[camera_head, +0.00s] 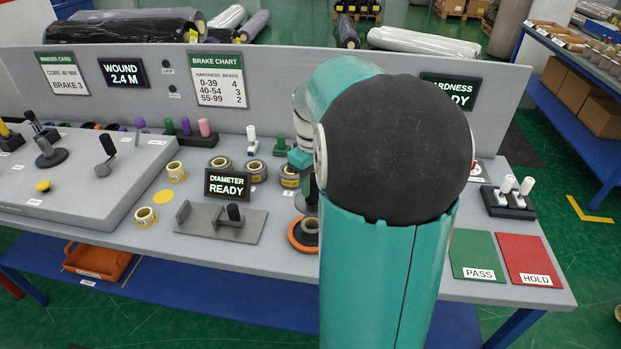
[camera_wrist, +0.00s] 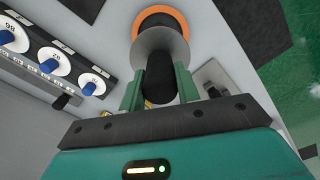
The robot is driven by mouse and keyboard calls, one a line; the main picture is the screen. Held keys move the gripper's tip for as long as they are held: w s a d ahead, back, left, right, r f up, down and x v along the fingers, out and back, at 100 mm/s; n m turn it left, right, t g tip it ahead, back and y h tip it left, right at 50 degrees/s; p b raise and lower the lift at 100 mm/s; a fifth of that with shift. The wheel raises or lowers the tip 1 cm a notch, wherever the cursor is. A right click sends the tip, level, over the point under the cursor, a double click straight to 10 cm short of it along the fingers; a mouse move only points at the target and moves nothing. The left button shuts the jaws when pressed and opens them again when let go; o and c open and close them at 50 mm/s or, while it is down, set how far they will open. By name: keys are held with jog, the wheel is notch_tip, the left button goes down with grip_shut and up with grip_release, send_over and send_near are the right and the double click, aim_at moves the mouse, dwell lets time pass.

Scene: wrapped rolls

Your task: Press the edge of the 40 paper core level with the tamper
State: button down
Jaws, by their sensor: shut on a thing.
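My gripper (camera_wrist: 158,92) is shut on the black handle of the tamper (camera_wrist: 160,75), between its green fingers in the wrist view. The tamper's grey disc (camera_wrist: 151,41) lies beyond the handle, over an orange ring (camera_wrist: 164,16). I cannot tell whether the disc touches what is inside the ring. In the head view the orange ring (camera_head: 296,238) sits on the bench around a dark round piece, partly behind my arm. My gripper (camera_head: 300,160) is mostly hidden there. Two pale paper cores (camera_head: 175,170) (camera_head: 146,216) stand on the bench; their sizes are unreadable.
A grey plate with a black handle (camera_head: 222,222) lies left of the ring, by the DIAMETER READY display (camera_head: 228,184). Wrapped rolls (camera_head: 219,163) stand behind. A green PASS pad (camera_head: 477,254) and red HOLD pad (camera_head: 527,259) lie at right. Blue-knobbed pieces (camera_wrist: 50,66) stand left in the wrist view.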

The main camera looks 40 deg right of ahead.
aim_at(312, 200)
jog(key=shift+f, duration=2.95)
jog(key=shift+f, duration=1.2)
jog(key=shift+r, duration=4.1)
jog(key=shift+r, duration=2.5)
jog(key=shift+d, duration=0.15)
